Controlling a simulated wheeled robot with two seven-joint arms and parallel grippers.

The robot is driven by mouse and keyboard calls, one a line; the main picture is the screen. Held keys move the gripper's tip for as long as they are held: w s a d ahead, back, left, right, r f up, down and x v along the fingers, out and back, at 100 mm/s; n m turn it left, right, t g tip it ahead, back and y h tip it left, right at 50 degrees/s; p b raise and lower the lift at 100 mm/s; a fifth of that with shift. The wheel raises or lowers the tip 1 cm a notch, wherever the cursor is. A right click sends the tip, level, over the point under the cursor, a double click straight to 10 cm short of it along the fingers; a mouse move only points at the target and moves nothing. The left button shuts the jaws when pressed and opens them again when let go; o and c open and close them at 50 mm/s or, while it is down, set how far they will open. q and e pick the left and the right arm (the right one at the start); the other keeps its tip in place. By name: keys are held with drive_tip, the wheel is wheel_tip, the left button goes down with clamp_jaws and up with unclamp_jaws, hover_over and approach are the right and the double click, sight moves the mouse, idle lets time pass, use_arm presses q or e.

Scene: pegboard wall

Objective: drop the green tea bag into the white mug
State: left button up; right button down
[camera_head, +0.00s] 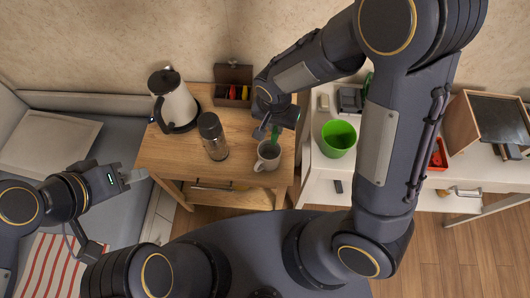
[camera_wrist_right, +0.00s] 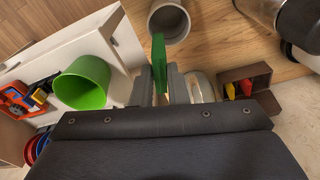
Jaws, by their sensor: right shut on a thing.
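The white mug (camera_head: 267,159) stands upright on the wooden table, near its front right corner. It also shows at the top of the right wrist view (camera_wrist_right: 168,20), its open mouth towards the camera. My right gripper (camera_head: 271,127) is shut on the green tea bag (camera_wrist_right: 158,62); the bag sticks out past the fingertips towards the mug. In the head view the tea bag (camera_head: 275,134) appears just above the mug's mouth, partly hidden by the gripper. My left gripper (camera_head: 134,176) is away from the table, to its left; its jaw gap is not clear.
A dark flask (camera_head: 213,137) and a kettle (camera_head: 174,101) stand left of the mug. A brown box (camera_head: 232,86) with coloured packets sits behind. A green bin (camera_head: 338,138) stands on the white cabinet to the right. The table's front left is clear.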

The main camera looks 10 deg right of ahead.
drive_tip(key=shift+f+b, duration=1.55)
drive_tip(key=shift+f, duration=1.15)
drive_tip(key=c, duration=1.3)
unclamp_jaws()
drive_tip(key=shift+c, duration=0.2)
drive_tip(key=shift+r, duration=0.1)
drive_tip(key=r, duration=0.7)
drive_tip(key=shift+s+a, duration=0.25)
drive_tip(key=shift+s, duration=0.1)
drive_tip(key=shift+s+r, duration=0.1)
drive_tip(key=shift+r, duration=0.25)
